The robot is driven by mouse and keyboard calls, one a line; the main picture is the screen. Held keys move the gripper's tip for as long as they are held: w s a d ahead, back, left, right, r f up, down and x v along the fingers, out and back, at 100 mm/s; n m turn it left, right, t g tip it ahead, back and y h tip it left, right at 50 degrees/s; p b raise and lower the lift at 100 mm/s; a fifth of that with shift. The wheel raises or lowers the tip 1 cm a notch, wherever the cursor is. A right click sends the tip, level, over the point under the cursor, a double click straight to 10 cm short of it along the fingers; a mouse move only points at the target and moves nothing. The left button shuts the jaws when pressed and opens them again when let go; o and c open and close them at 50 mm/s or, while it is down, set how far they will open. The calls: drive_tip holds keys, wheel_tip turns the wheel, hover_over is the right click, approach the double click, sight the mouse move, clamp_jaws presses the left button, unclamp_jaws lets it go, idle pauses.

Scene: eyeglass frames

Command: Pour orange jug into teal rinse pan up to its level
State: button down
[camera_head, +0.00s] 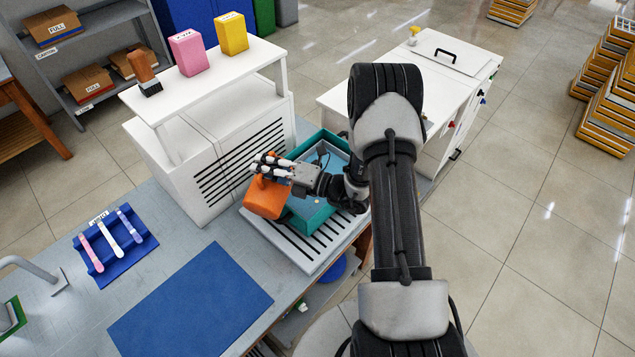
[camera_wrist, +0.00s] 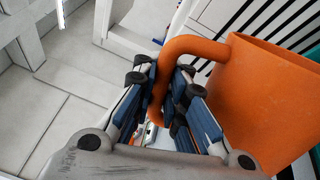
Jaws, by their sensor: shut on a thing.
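The orange jug (camera_head: 266,198) is held by my gripper (camera_head: 272,168) at the left edge of the teal rinse pan (camera_head: 337,143). In the wrist view the jug (camera_wrist: 265,100) is at the right, and my gripper (camera_wrist: 165,95) is shut around its curved handle. The jug looks slightly tilted in the head view. The pan stands on a white slatted drain tray (camera_head: 288,257) and holds bluish liquid. My gripper and wrist cover part of the pan. The inside of the jug and any stream from it cannot be seen.
A white louvred cabinet with a shelf (camera_head: 205,85) stands behind the jug; pink (camera_head: 188,52) and yellow (camera_head: 232,34) containers and a brush (camera_head: 144,72) are on top. A blue mat (camera_head: 190,305) and a blue rack of coloured tools (camera_head: 113,243) lie on the bench.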

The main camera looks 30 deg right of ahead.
drive_tip(key=shift+w+d+r+m+p, duration=0.15)
drive_tip(key=shift+w+d+m+p, duration=0.15)
drive_tip(key=shift+w+d+m, duration=0.15)
idle(0.4)
drive_tip(key=shift+d+r, duration=0.1)
drive_tip(key=shift+w+d+r+m+p, duration=0.2)
drive_tip(key=shift+w+d+m+p, duration=0.05)
drive_tip(key=shift+m+p, duration=0.1)
drive_tip(key=shift+s+a+f+b, duration=0.2)
drive_tip(key=shift+f+b, duration=0.1)
drive_tip(key=shift+f, duration=0.05)
drive_tip(key=shift+s+a+f+n, duration=0.15)
drive_tip(key=shift+s+a+n, duration=0.15)
drive_tip(key=shift+n, duration=0.2)
idle(0.9)
